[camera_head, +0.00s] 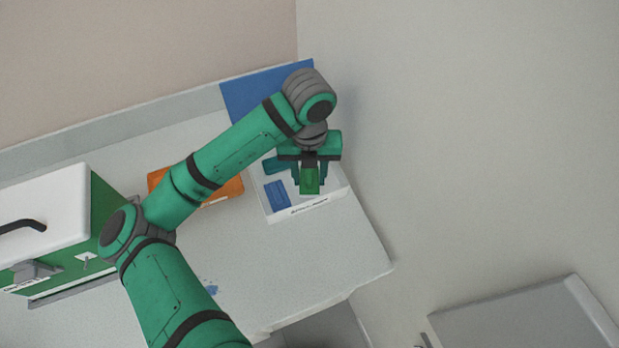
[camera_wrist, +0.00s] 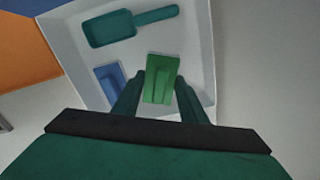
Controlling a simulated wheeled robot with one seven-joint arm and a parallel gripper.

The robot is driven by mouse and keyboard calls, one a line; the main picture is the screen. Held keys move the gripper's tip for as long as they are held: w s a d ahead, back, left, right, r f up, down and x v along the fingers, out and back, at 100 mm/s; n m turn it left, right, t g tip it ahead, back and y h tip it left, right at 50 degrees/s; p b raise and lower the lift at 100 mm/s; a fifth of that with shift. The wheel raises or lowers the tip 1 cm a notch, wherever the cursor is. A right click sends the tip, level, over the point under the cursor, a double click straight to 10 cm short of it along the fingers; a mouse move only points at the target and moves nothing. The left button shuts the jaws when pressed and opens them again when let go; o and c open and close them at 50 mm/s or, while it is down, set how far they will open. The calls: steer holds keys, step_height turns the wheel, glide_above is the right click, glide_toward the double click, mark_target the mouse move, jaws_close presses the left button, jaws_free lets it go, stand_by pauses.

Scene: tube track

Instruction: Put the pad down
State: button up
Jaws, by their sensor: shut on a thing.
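The green pad (camera_wrist: 160,79) is held between the two fingers of my gripper (camera_wrist: 157,92), seen in the wrist view over the white tray (camera_wrist: 200,50). In the head view the green pad (camera_head: 310,181) hangs below my gripper (camera_head: 308,170), over the right part of the tray (camera_head: 287,214). My gripper is shut on it. Whether the pad touches the tray floor I cannot tell.
Inside the tray lie a blue pad (camera_wrist: 113,84) to the left and a teal scoop (camera_wrist: 112,28) at the far side. An orange item (camera_head: 226,190) is left of the tray. A green and white box (camera_head: 50,225) stands farther left. The wall is close on the right.

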mark_target(310, 174)
steer(key=shift+w+f, duration=0.1)
steer(key=shift+f, duration=0.9)
steer(key=shift+f, duration=0.15)
steer(key=o, duration=1.1)
steer(key=shift+f, duration=0.1)
steer(key=shift+a, duration=0.1)
step_height(310, 174, up, 12)
steer(key=shift+r, duration=0.25)
